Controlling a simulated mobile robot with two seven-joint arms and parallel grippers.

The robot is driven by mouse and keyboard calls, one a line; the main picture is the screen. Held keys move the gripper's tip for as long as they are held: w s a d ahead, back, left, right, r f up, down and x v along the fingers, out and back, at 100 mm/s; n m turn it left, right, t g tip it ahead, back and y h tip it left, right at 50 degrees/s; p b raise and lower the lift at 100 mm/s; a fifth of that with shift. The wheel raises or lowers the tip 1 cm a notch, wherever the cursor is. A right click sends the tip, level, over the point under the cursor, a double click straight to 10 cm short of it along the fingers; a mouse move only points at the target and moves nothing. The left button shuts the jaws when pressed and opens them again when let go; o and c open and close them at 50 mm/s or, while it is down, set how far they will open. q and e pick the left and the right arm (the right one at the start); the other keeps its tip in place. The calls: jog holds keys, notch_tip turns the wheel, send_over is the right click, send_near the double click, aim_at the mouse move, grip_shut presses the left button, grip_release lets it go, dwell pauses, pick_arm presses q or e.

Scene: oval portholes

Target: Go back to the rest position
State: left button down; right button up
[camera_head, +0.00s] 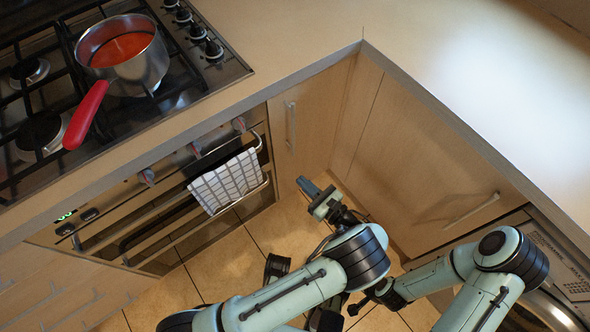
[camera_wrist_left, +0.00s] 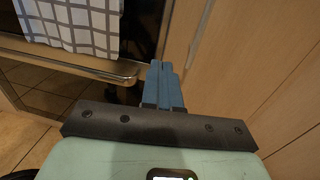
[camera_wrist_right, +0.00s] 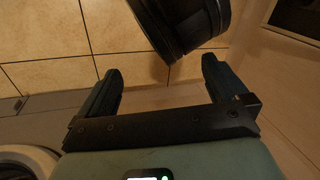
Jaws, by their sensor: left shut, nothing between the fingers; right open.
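My left gripper (camera_head: 308,188) is low in front of the oven, near the cabinet corner, in the head view. In the left wrist view its blue fingers (camera_wrist_left: 162,80) are together with nothing between them, close to the oven handle bar (camera_wrist_left: 70,60). My right gripper (camera_head: 358,306) shows small and dark at the bottom of the head view, partly hard to make out. In the right wrist view its fingers (camera_wrist_right: 161,72) are wide apart and empty above the tiled floor.
A checked towel (camera_head: 228,181) hangs on the oven handle. A saucepan (camera_head: 124,60) with red contents stands on the stove (camera_head: 215,72), its red handle sticking out. Wooden cabinets (camera_head: 420,150) and a washing machine (camera_head: 560,265) enclose the arms. A black part, probably mine, is close ahead in the right wrist view.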

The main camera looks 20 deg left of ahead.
pick_arm(q)
jog(key=shift+s+d, duration=0.4)
jog(key=shift+d, duration=0.15)
